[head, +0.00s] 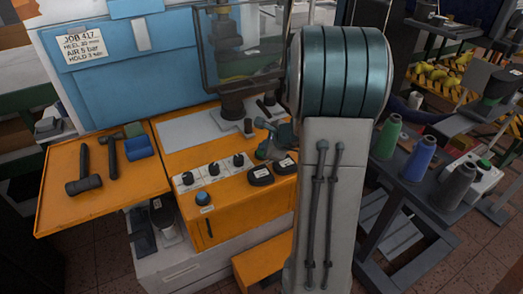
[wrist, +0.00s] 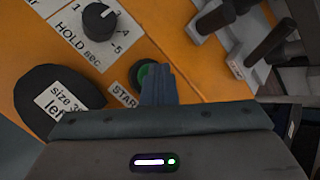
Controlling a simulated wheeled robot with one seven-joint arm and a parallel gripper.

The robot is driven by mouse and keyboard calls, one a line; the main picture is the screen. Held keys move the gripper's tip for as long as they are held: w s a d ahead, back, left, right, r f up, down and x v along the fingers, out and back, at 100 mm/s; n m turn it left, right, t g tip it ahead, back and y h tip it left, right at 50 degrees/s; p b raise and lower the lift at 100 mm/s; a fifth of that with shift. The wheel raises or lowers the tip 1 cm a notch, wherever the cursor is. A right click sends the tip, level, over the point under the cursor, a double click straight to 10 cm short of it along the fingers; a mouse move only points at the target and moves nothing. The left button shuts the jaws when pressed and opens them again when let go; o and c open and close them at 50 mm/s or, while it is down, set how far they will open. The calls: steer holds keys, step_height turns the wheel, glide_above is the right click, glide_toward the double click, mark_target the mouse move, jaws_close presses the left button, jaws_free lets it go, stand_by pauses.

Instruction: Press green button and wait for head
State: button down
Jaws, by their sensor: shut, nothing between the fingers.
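The green button (wrist: 146,74), in a dark ring beside a START label (wrist: 124,95), sits on the orange panel (wrist: 185,60) in the wrist view. My gripper (wrist: 160,72) is shut and empty. Its fingertips overlap the button's right side in the picture; I cannot tell if they touch it. In the head view my arm hides the button. The press head (head: 226,45) shows behind a framed clear guard at the top middle, above the orange machine (head: 235,212). A blue button (head: 202,198) is on the machine's front.
Dials (head: 211,168) and dark size-labelled pads (head: 260,175) line the panel; the wrist view shows a HOLD dial (wrist: 99,18) and one pad (wrist: 45,90). Hammers (head: 84,178) lie on the orange side shelf (head: 75,218). Thread cones (head: 419,158) stand on the right.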

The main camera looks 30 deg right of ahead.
steer(key=shift+r+p, duration=0.55)
steer(key=shift+r, duration=0.3)
step_height(320, 180, up, 5)
steer(key=p, duration=0.4)
stand_by(0.5)
